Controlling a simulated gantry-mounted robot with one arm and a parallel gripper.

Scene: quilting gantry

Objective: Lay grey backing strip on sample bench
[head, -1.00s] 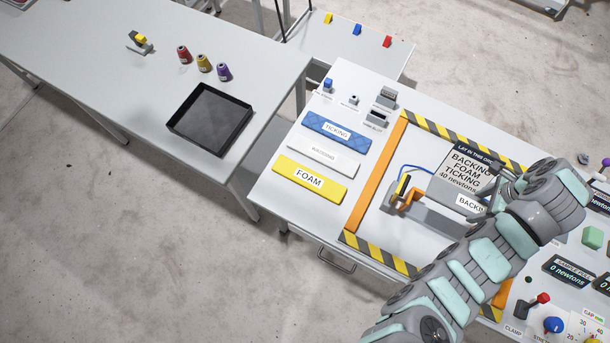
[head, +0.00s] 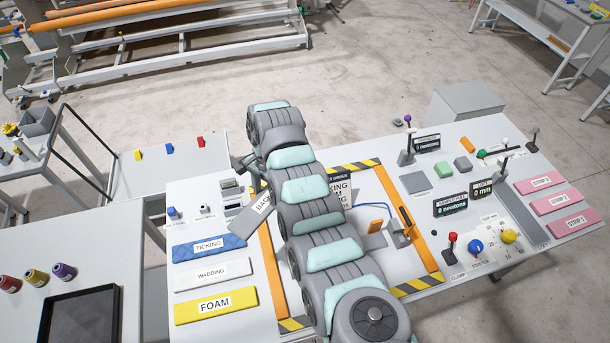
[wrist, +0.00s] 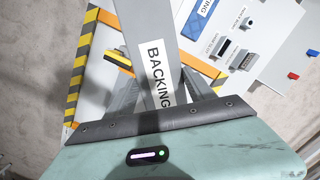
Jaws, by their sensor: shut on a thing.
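The grey backing strip (head: 250,217), with a white label, is tilted in the head view, left of my forearm and over the bench's left part. Its label reads BACKING in the wrist view (wrist: 163,55). My gripper (wrist: 160,96) is shut on the strip, with a finger on either side. In the head view my gripper (head: 255,182) is partly hidden by my wrist. The sample bench (head: 465,130) carries a yellow-and-black striped frame (head: 415,286) with orange side bars. My arm covers much of the framed area. I cannot tell the strip's height above the bench.
Blue ticking (head: 209,247), white wadding (head: 212,273) and yellow foam (head: 215,305) lie at the bench's left. A clamp post (head: 407,225) with a blue hose stands inside the frame's right side. Knobs, displays and pink strips (head: 540,184) occupy the right.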

